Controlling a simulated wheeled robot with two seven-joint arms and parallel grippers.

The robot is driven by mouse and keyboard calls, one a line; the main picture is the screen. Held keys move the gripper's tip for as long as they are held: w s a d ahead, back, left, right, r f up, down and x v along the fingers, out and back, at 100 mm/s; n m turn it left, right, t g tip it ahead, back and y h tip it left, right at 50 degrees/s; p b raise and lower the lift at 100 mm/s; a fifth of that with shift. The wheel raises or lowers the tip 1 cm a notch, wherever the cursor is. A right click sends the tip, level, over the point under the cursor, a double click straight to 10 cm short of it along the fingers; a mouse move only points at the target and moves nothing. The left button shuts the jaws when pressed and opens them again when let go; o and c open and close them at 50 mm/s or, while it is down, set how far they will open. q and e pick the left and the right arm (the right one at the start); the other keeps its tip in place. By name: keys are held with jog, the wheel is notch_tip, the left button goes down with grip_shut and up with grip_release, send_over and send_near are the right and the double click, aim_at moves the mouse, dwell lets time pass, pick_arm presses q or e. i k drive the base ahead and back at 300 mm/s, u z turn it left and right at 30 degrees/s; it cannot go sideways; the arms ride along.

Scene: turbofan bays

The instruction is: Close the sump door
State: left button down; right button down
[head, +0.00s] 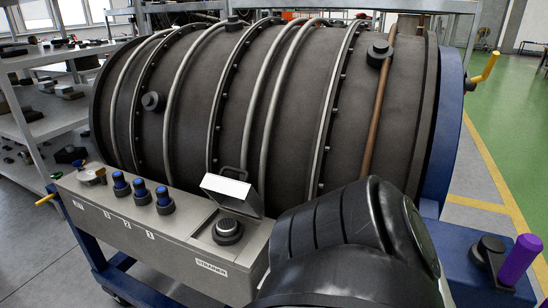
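The only door-like part in view is a small pale hinged lid (229,189) on the grey box in front of the engine, and I take it as the sump door. It stands open, tilted up, with a handle loop at its top edge. In front of it is an open recess with a round dark-rimmed cap (228,230). A label (211,268) on the box front below is too small to read surely. Neither gripper shows. A large black arm link of mine fills the lower middle and covers the right end of the box.
The ribbed engine casing (230,100) rises close behind. A purple handle (519,259) stands at the right on a blue frame. A yellow handle (484,68) sticks out above.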

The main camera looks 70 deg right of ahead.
aim_at(228, 193)
jog(key=z, duration=3.2)
jog(key=i, duration=0.1)
jog(key=u, duration=2)
